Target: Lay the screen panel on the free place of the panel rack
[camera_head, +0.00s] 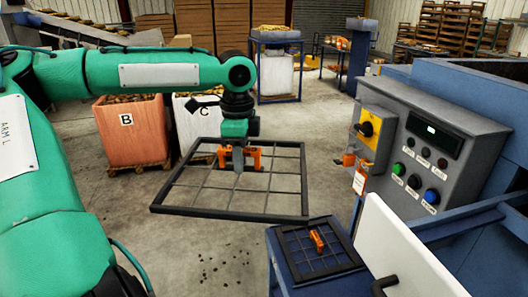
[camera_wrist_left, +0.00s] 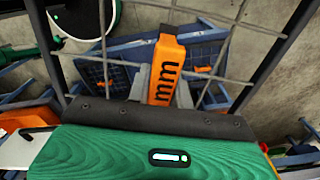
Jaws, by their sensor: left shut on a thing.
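The screen panel (camera_head: 226,213) is a large black-framed wire grid with an orange handle. My left gripper (camera_head: 239,167) is shut on that handle and holds the panel in the air, roughly level. In the left wrist view the orange handle (camera_wrist_left: 166,70) stands between the fingers, with the mesh wires around it. The blue panel rack (camera_head: 280,268) is at the bottom of the head view, right of and in front of the held panel. A dark-framed grid panel with an orange handle (camera_head: 317,240) lies on it. The rack's free place cannot be made out clearly. My right gripper does not show.
A grey control box (camera_head: 436,150) with buttons and a yellow switch plate stands right of the rack. A white panel with a black handle (camera_head: 408,250) is close to the rack's right side. Crates B (camera_head: 135,135) and C (camera_head: 190,125) stand behind. Open floor lies below the held panel.

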